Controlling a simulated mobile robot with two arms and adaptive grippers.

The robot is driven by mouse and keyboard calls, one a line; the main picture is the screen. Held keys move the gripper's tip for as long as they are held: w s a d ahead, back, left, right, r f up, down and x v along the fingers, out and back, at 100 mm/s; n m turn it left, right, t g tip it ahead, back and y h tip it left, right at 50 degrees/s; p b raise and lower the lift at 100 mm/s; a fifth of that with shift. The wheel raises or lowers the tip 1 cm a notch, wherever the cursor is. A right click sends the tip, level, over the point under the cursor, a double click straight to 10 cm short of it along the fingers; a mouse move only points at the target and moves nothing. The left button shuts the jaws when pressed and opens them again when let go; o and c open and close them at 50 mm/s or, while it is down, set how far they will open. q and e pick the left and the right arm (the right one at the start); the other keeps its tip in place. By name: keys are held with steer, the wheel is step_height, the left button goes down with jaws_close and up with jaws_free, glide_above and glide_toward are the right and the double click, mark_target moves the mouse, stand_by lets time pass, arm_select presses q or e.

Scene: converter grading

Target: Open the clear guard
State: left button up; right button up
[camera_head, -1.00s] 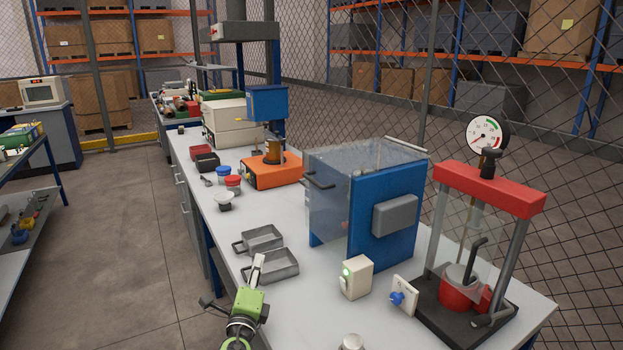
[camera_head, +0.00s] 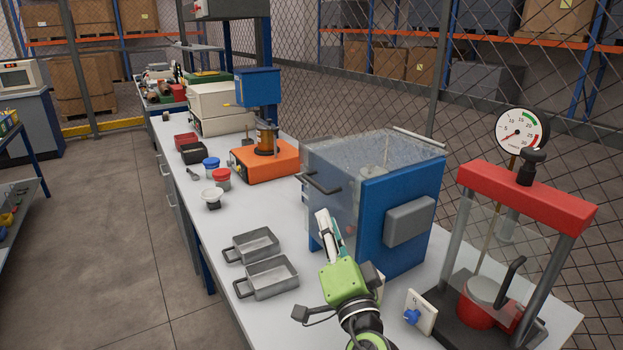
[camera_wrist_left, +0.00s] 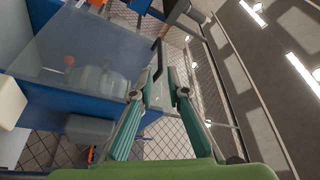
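The clear guard (camera_head: 328,208) is a see-through box front on the blue machine (camera_head: 402,218) and looks closed. Its dark bar handle (camera_head: 322,184) sticks out at the upper left. My left gripper (camera_head: 327,229), with a green body, is in front of the guard, its fingers pointing up just below the handle. In the left wrist view the gripper (camera_wrist_left: 161,94) has its fingers apart with a gap between them. The clear panel (camera_wrist_left: 85,48) fills the upper left there, and a dark bar shows close beyond the fingertips. I cannot tell whether they touch. My right gripper is out of view.
Two metal trays (camera_head: 270,278) lie left of my gripper. A red press (camera_head: 525,197) with a gauge stands at the right, near a blue-knobbed switch plate (camera_head: 419,311). An orange device (camera_head: 265,160) and small jars stand farther back. Bench between the trays and machine is clear.

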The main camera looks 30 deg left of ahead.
mark_target(314, 181)
arm_select(q)
steer(key=p+x, duration=0.4)
steer(key=x, duration=0.8)
steer(key=shift+w+a+r, duration=0.2)
steer(key=shift+w, duration=0.1)
steer(key=shift+w+a, duration=0.2)
steer(key=shift+w, duration=0.05)
jaws_close()
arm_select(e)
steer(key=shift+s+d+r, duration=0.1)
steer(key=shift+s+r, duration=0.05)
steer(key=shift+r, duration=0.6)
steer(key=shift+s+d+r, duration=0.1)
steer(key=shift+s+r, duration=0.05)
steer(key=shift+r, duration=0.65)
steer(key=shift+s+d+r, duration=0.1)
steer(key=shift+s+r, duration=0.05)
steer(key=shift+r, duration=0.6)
